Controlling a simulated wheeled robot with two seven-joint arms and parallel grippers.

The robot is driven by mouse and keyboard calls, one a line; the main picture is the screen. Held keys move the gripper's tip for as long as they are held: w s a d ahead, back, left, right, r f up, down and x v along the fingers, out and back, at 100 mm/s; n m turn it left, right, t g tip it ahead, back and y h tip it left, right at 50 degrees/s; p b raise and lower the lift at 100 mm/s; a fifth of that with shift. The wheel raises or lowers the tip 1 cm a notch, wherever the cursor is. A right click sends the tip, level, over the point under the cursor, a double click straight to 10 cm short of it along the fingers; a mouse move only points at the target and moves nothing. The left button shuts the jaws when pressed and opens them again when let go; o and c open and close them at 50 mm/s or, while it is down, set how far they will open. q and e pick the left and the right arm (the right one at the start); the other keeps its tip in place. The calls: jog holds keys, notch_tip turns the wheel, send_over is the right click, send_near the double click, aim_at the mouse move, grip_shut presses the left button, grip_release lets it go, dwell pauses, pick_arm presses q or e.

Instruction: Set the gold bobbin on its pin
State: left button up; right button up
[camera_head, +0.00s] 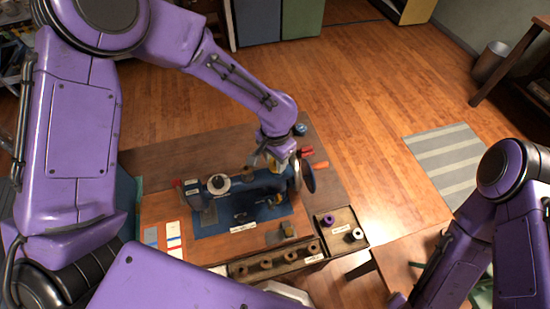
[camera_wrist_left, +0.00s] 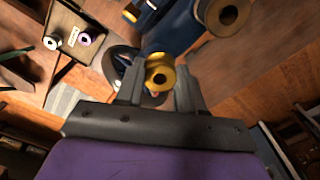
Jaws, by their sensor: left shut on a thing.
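The gold bobbin (camera_wrist_left: 160,77) is between the fingers of my left gripper (camera_wrist_left: 160,88) in the left wrist view, its round end with a dark hole facing the camera. My left gripper (camera_head: 279,162) is shut on it, over the right part of the blue sewing machine (camera_head: 262,186), near the handwheel (camera_head: 307,176). In the head view the bobbin is mostly hidden by the gripper. The machine also shows in the left wrist view (camera_wrist_left: 172,28), with a tan spool (camera_wrist_left: 228,15) on it. I cannot make out the bobbin's pin. My right gripper is out of view.
A wooden tray (camera_head: 366,245) at the table's front right holds a purple spool (camera_head: 328,220) and a pale spool (camera_head: 354,235). A long tray beside it holds several brown spools (camera_head: 266,263). Red and orange items (camera_head: 320,165) lie behind the handwheel.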

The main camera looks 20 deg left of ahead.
pick_arm(q)
jog(key=shift+f, duration=0.15)
jog(key=shift+f, duration=0.25)
jog(key=o, duration=0.8)
